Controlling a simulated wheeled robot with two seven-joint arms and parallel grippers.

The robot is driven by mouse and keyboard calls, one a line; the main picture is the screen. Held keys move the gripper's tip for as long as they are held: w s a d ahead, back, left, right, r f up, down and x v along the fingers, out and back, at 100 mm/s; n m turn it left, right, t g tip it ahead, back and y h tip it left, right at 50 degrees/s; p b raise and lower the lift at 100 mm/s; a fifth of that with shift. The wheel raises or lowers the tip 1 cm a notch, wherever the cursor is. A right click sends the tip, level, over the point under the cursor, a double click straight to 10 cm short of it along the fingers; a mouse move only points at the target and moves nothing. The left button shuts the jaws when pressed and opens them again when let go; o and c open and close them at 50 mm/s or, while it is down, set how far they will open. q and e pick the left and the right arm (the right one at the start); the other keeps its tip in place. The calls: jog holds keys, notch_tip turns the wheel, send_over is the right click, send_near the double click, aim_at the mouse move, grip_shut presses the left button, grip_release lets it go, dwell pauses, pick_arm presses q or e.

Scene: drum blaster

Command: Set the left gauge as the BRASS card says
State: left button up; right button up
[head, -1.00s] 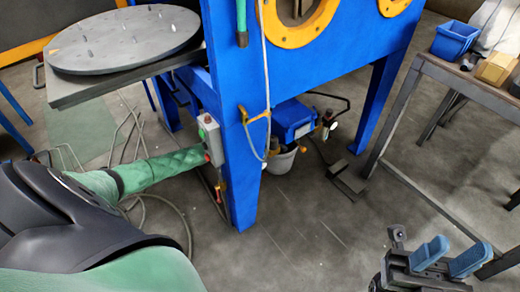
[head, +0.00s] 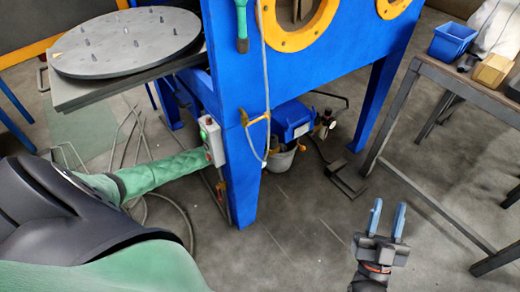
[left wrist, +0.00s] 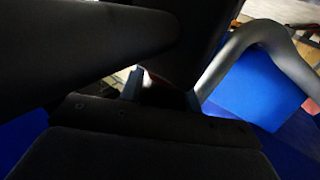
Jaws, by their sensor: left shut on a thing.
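I cannot make out the left gauge or the BRASS card in either view. In the left wrist view my left gripper (left wrist: 164,90) shows two pale fingertips with a dark, unclear part between them; it is shut on that part. In the head view I cannot make out its fingers. My right gripper (head: 388,206) is at the lower right, its two blue fingers apart and pointing up, with nothing between them.
A grey control box (head: 212,141) is on the cabinet's front leg. A round grey turntable (head: 127,42) stands at the left. A workbench (head: 450,80) with a blue bin (head: 455,40) stands at the right.

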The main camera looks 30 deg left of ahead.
jog(key=shift+w+f, duration=0.1)
jog(key=shift+f, duration=0.2)
pick_arm(q)
jog(key=o, duration=1)
jog(key=shift+c, duration=0.2)
jog(key=shift+a, duration=0.1)
jog(key=shift+s+a, duration=0.35)
jog(key=shift+a, duration=0.05)
jog(key=v, duration=0.6)
jog(key=shift+s+a, duration=0.15)
jog(key=shift+a, duration=0.1)
pick_arm(e)
jog(key=shift+g+h, duration=0.3)
jog(key=shift+g, duration=0.6)
jog(key=f, duration=0.1)
jog(key=w+f, duration=0.1)
jog(key=f, duration=0.2)
jog(key=shift+w+a+f, duration=0.25)
jog(key=shift+a+f, duration=0.05)
jog(key=shift+f, duration=0.05)
